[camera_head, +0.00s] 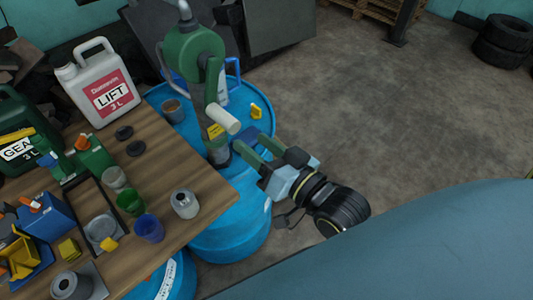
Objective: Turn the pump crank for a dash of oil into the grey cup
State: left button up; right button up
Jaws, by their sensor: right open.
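The hand pump (196,52) has a green head and a grey column, and stands on a blue drum (262,118). Its crank has a cream cylindrical grip (222,118) at the front. A grey-brown cup (173,112) stands on the drum top, left of the column. A pale grey cup (115,179) stands on the wooden table. My right gripper (251,146) is open and empty, its green-padded fingers pointing left, just below and right of the crank grip and apart from it. My left gripper is out of view.
The table (190,160) holds a green cup (130,202), a blue cup (148,229), a metal canister (184,204), a white LIFT jug (97,82) and a green GEAR jug (18,130). A yellow piece (256,111) is on the drum.

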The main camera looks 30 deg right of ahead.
jog(key=shift+v, duration=1.15)
jog(key=shift+f, duration=0.1)
dwell(1.1)
jog(key=s+d+f+n+g+h+b, duration=0.1)
jog(key=s+f+g+b, duration=0.15)
jog(key=f, duration=1.15)
jog(key=s+d+f+g+h+b, duration=0.1)
jog(key=d+f+g+b, duration=0.15)
jog(key=f, duration=1.15)
jog(key=s+d+f+n+g+h+b, duration=0.1)
jog(key=f+g, duration=0.2)
jog(key=f, duration=1.1)
jog(key=s+d+f+n+g+h+b, duration=0.1)
jog(key=s+f+g, duration=0.3)
jog(key=s+f, duration=0.8)
jog(key=s+d+f+n+g+h+b, duration=0.1)
jog(key=s+d+f+g+b, duration=0.2)
jog(key=s+f, duration=0.9)
jog(key=shift+s+d+g+h+b, duration=0.3)
jog(key=shift+s+d+g+b, duration=0.1)
jog(key=shift+s+g+b, duration=0.25)
jog(key=shift+c, duration=0.3)
